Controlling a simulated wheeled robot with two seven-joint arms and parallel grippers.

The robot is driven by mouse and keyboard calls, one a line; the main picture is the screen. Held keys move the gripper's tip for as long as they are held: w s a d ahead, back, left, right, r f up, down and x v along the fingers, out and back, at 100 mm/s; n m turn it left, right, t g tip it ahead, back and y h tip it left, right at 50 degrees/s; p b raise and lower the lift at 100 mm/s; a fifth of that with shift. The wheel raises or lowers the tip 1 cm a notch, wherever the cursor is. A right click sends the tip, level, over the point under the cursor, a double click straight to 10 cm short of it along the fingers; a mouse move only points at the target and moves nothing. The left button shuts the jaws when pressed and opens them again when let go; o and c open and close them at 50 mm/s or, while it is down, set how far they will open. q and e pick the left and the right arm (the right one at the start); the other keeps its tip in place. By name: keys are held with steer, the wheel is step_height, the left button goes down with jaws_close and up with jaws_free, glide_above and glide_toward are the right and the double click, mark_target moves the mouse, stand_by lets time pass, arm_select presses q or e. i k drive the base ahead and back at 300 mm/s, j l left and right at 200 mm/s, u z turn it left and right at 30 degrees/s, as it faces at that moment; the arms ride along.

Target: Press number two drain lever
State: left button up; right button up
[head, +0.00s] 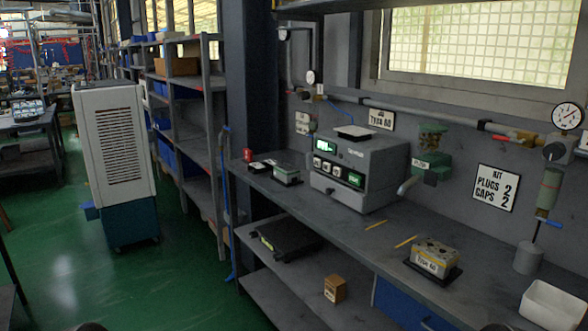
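A grey bench machine (365,160) with a lit green display stands on the workbench. A green fitting (431,166) is on the wall to its right, with a pale grey lever-like handle (410,184) slanting down to the left below it. A blue-handled lever (550,222) sits under the green cylinder (549,188) at the far right. I cannot read a number two on any lever, so I cannot tell which is the number two drain lever.
Two yellow sticks lie on the workbench (390,215). A white bin (552,305) stands at the front right. A small wooden box (335,288) is on the lower shelf. Green floor (185,270) is clear at left.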

mark_target(560, 225)
steer(key=l+z, duration=0.1)
steer(key=z, duration=1.25)
steer(key=j+u, duration=0.15)
